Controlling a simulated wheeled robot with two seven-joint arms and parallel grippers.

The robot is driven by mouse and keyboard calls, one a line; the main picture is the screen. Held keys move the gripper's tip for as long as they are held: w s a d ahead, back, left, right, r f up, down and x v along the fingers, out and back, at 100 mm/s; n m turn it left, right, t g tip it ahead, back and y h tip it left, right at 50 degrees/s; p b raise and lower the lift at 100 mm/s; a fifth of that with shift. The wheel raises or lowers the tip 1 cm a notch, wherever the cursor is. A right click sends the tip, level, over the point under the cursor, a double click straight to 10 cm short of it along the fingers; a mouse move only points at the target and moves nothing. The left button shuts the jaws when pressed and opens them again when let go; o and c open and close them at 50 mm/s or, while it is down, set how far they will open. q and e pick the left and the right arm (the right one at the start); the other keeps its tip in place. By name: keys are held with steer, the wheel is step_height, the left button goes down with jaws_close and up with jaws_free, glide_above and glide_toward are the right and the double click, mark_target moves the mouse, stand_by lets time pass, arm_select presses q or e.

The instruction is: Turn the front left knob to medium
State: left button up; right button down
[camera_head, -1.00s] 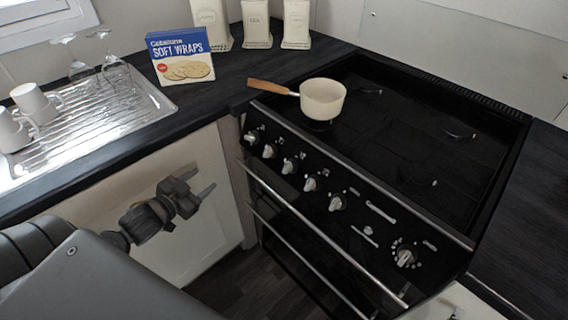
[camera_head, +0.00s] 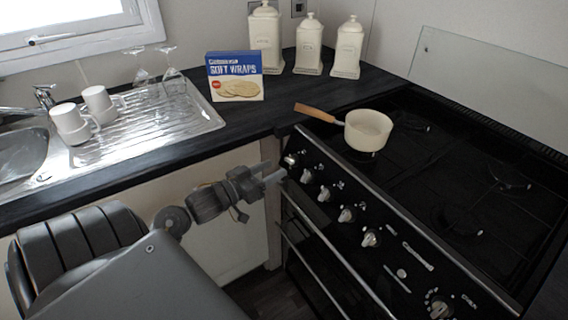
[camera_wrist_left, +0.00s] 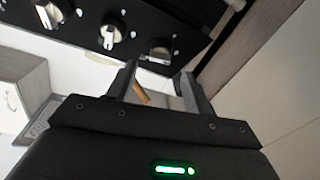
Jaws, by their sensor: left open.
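The cooker's front panel (camera_head: 385,262) carries a slanting row of silver control knobs. At its left end are the leftmost knob (camera_head: 290,159), a second knob (camera_head: 306,175) and a third knob (camera_head: 323,193). My left gripper (camera_head: 276,170) is open and empty, just left of and below the leftmost knobs, apparently apart from them. In the left wrist view, one knob (camera_wrist_left: 160,48) lies beyond the open fingertips (camera_wrist_left: 158,75), with another knob (camera_wrist_left: 112,36) to its left. Knob markings are too small to read. My right gripper is not in view.
A cream saucepan (camera_head: 368,130) with a wooden handle stands on the hob's left side. A steel oven rail (camera_head: 325,260) runs below the knobs. The worktop holds a wraps box (camera_head: 235,76), cream canisters (camera_head: 308,45) and mugs beside the sink (camera_head: 20,150).

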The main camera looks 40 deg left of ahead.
mark_target(291, 160)
arm_select(q)
steer(key=shift+w+d, duration=0.25)
steer(key=shift+w, duration=0.95)
steer(key=shift+w+d, duration=0.25)
steer(key=shift+w, duration=0.9)
